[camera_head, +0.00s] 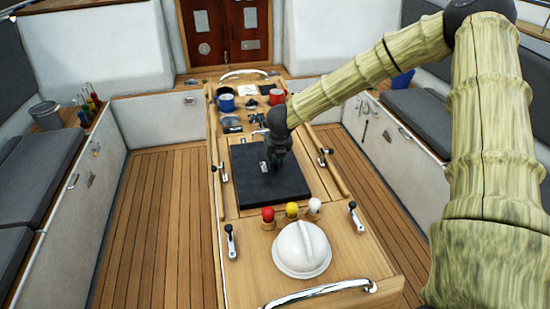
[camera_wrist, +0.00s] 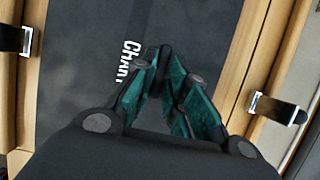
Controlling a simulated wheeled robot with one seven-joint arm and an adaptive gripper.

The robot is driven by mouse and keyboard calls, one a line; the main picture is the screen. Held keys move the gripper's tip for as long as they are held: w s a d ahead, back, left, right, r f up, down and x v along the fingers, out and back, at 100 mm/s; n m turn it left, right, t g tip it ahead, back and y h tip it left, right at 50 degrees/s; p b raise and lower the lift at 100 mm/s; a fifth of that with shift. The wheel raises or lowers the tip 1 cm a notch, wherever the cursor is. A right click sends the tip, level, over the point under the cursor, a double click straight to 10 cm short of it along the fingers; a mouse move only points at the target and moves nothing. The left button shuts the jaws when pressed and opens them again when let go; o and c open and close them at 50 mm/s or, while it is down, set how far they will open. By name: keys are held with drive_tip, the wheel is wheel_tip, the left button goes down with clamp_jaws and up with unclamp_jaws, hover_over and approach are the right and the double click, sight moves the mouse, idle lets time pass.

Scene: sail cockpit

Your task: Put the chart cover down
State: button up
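The chart cover (camera_head: 258,188) is a dark, flat, squarish panel on the middle of the wooden cockpit table. It looks to be lying flat, with its near edge showing. In the wrist view the cover (camera_wrist: 75,80) fills much of the picture, with white "CHART" lettering partly hidden by a finger. My gripper (camera_head: 279,168) points down at the cover, right of its lettering. In the wrist view the fingers of my gripper (camera_wrist: 168,65) come together at the tips, with nothing visible held between them. Whether the tips touch the cover cannot be told.
Metal latches flank the cover at left (camera_head: 223,172) and right (camera_head: 325,157). Red, yellow and white knobs (camera_head: 291,210) and a white dome (camera_head: 301,249) stand in front. A blue mug (camera_head: 225,101) and a red mug (camera_head: 277,96) stand behind. Wooden floor (camera_head: 150,220) lies clear at left.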

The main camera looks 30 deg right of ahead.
drive_tip(key=shift+o, duration=1)
drive_tip(key=b+v, duration=0.4)
drive_tip(key=v, duration=0.8)
